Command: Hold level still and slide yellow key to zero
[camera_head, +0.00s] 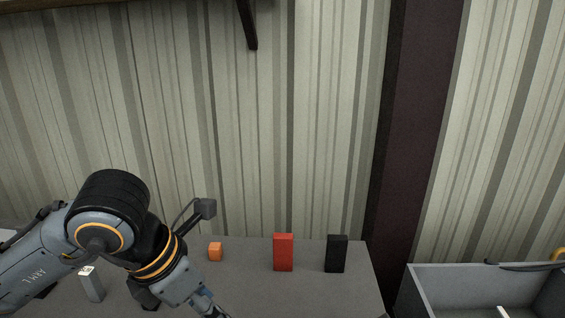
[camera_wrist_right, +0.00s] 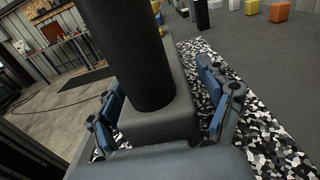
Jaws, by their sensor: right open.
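I cannot make out a level or a yellow key in either view. My left arm comes in from the left in the head view. Its gripper (camera_head: 212,306) points down at the bottom edge and is mostly cut off, so its jaw opening and anything in it are hidden. My right gripper (camera_wrist_right: 164,88) shows in the right wrist view, with its two blue fingers spread apart and nothing held between them.
A grey open bin (camera_head: 440,290) stands at right. The corrugated wall (camera_head: 300,120) rises behind.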

